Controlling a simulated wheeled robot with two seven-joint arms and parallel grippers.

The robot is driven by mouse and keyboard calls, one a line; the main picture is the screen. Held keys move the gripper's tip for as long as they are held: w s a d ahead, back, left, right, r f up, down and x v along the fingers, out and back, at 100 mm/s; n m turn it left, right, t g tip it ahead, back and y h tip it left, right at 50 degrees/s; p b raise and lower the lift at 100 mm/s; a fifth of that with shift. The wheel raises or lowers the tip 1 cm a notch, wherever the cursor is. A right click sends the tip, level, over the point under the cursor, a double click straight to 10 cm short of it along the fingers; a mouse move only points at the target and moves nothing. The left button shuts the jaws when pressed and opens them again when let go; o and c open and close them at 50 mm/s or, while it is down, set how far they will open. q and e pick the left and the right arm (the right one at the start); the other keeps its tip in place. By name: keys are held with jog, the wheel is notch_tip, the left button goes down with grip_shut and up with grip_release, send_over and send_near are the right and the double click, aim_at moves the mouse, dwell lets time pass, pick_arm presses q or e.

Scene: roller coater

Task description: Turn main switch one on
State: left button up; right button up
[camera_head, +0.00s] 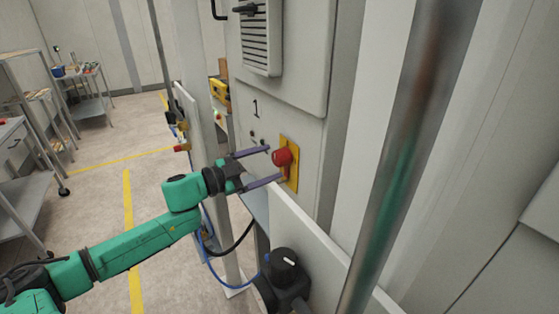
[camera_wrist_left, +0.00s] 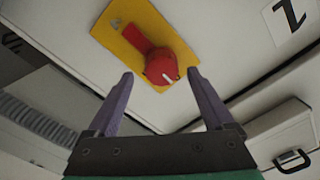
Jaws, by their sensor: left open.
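The main switch is a red rotary knob (camera_head: 283,157) on a yellow plate (camera_head: 291,176), fixed to a pale cabinet panel below a black "1" label (camera_head: 255,107). The knob (camera_wrist_left: 160,66) and yellow plate (camera_wrist_left: 118,38) also show in the left wrist view. The knob has a red bar-shaped grip and a small white mark. My left gripper (camera_head: 274,164) is open in front of the switch, its purple fingers spread to either side of the knob. In the left wrist view the fingertips of the gripper (camera_wrist_left: 160,73) flank the knob with visible gaps. My right gripper is not seen.
A shiny vertical pole (camera_head: 400,160) stands right of the switch, close to the camera. A black device (camera_head: 285,275) sits below, near blue and black cables. A vented box (camera_head: 262,38) is above. Shelving (camera_head: 88,100) stands at far left; the floor between is open.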

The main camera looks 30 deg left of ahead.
aim_at(275, 160)
pick_arm(q)
jog(key=shift+a+p+x, duration=0.2)
jog(key=shift+p+x, duration=0.3)
jog(key=shift+x, duration=1.5)
jog(key=shift+s, duration=0.1)
grip_shut()
